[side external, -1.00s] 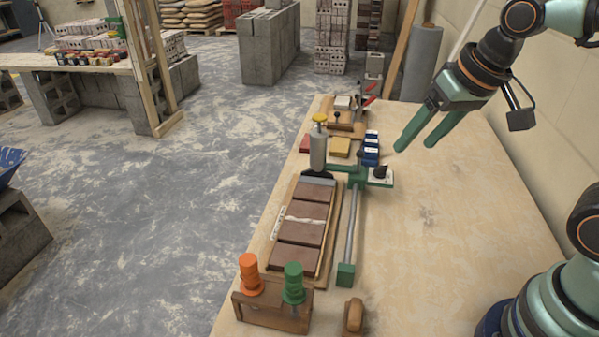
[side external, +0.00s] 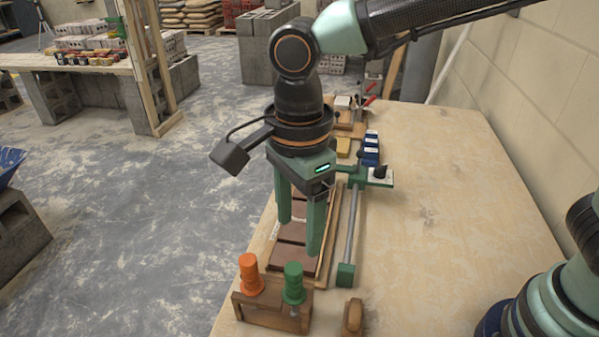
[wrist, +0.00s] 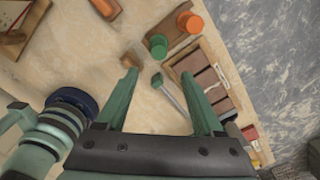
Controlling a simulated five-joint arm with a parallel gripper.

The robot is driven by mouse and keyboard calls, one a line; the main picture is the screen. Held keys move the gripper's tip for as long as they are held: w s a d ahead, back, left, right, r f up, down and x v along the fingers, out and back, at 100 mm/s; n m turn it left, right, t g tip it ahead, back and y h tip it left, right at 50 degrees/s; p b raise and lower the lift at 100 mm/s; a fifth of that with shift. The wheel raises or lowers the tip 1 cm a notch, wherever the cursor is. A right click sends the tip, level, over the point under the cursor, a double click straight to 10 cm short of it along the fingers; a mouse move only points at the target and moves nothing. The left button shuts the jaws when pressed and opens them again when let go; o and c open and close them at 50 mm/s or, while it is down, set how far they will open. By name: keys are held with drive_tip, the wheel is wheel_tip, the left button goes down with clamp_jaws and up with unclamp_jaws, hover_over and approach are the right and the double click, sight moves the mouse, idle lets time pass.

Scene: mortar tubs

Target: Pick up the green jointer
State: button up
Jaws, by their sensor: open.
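The green jointer (side external: 293,284) stands upright in a wooden block (side external: 275,314) at the front edge of the table, with only its ribbed green handle showing. An orange-handled tool (side external: 250,274) stands beside it in the same block. In the wrist view, the green handle (wrist: 158,46) lies beyond the fingertips, and the orange handle (wrist: 190,22) is to its right. My gripper (side external: 300,238) points down over the brick tray, behind and above the block. Its two green fingers are apart and empty; they also show in the wrist view (wrist: 159,79). It does not touch the jointer.
A metal bar with a green end (side external: 346,275) runs beside the brick tray (side external: 328,262). A small wooden piece (side external: 353,315) lies right of the block. Blue boxes (side external: 371,150) stand farther back.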

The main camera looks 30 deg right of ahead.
sight(294, 281)
drive_tip(key=shift+s+a+f, duration=0.1)
drive_tip(key=shift+a+f, duration=0.1)
drive_tip(key=shift+f, duration=0.05)
wheel_tip(294, 281, down, 6)
drive_tip(key=shift+a+f, duration=0.15)
drive_tip(key=shift+f, duration=1.3)
drive_tip(key=shift+a+f, duration=0.15)
drive_tip(key=shift+f, duration=1.3)
drive_tip(key=shift+c, duration=0.3)
clamp_jaws()
